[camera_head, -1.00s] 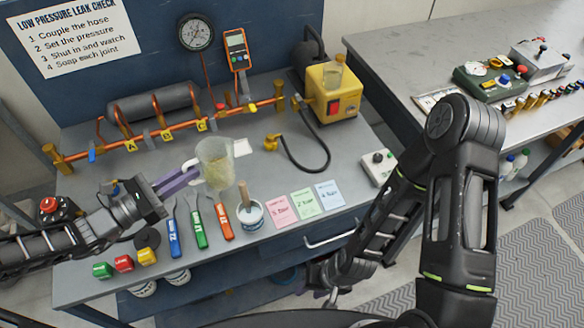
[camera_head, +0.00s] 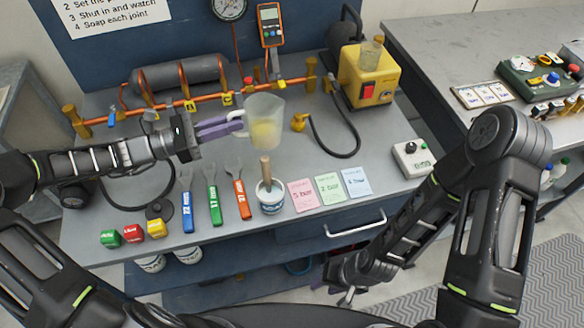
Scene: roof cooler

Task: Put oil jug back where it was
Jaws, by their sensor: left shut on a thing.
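The oil jug (camera_head: 265,124) is a clear, pale jug with yellow liquid low inside. It is upright over the back middle of the grey bench (camera_head: 210,160). My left gripper (camera_head: 224,127), with purple fingers, is shut on its handle from the left. I cannot tell whether the jug's base touches the bench. The surface directly behind and under the jug is hidden. My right gripper (camera_head: 342,291) hangs low in front of the bench, below the drawer handle; its fingers are partly hidden and their opening is unclear.
A copper pipe rig (camera_head: 170,110) runs behind the jug. A yellow pump (camera_head: 368,78) with a small cup (camera_head: 371,50) on top stands right, its black hose (camera_head: 335,152) curving forward. A brush pot (camera_head: 270,196), wrenches (camera_head: 212,193) and cards (camera_head: 329,189) occupy the front.

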